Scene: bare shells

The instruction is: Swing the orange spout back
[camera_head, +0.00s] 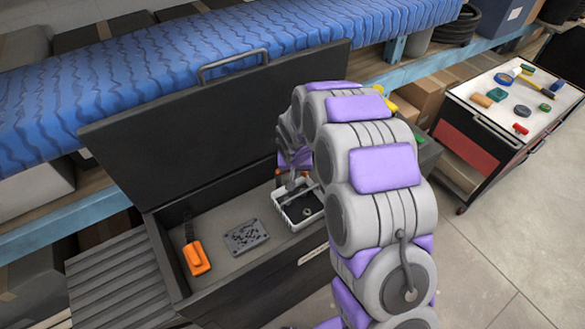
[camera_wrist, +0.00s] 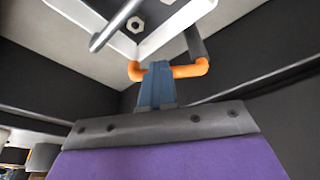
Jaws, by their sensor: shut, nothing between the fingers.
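The orange spout (camera_wrist: 188,71) shows in the wrist view as a short bar with bent ends, joined to a dark post at its right. My gripper (camera_wrist: 157,72) is shut and empty, its blue-grey fingers in front of the spout's middle; I cannot tell whether they touch it. In the head view my gripper is mostly hidden by my purple and grey arm, which reaches into an open black chest. A small orange patch (camera_head: 279,173) shows beside it at the chest's back wall.
A white basket (camera_head: 279,203) with a ring or nut inside sits in the chest (camera_head: 158,235). A dark plate (camera_head: 246,236) and an orange handled item (camera_head: 195,257) lie left of it. The raised lid (camera_head: 210,125) stands behind. A tool cart (camera_head: 478,125) is at right.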

